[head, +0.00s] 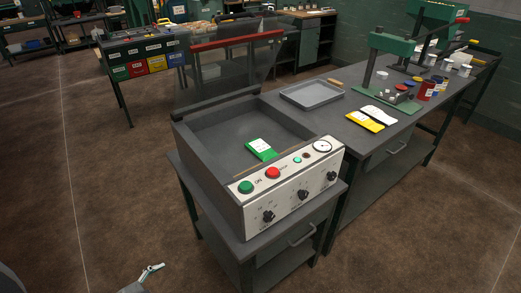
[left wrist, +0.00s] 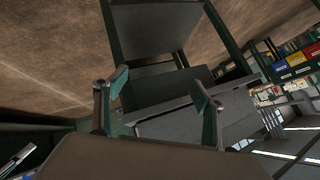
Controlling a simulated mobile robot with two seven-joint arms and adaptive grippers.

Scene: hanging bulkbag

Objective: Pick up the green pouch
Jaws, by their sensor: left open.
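The green pouch (head: 262,149) with a white label lies flat inside the open chamber of the grey machine (head: 215,123), near its front panel. My left gripper (head: 152,270) shows at the bottom of the head view, low over the floor, left of the machine's stand and well apart from the pouch. In the left wrist view its two fingers (left wrist: 160,100) are spread with nothing between them. The pouch does not show in the left wrist view. My right gripper is not in view.
The machine's clear lid with a red handle (head: 237,41) is raised. Its front panel (head: 290,183) carries knobs and buttons. To the right, a bench holds a grey tray (head: 312,95), a yellow pouch (head: 365,121), a white pouch (head: 378,115) and a green press (head: 385,62). Floor at left is clear.

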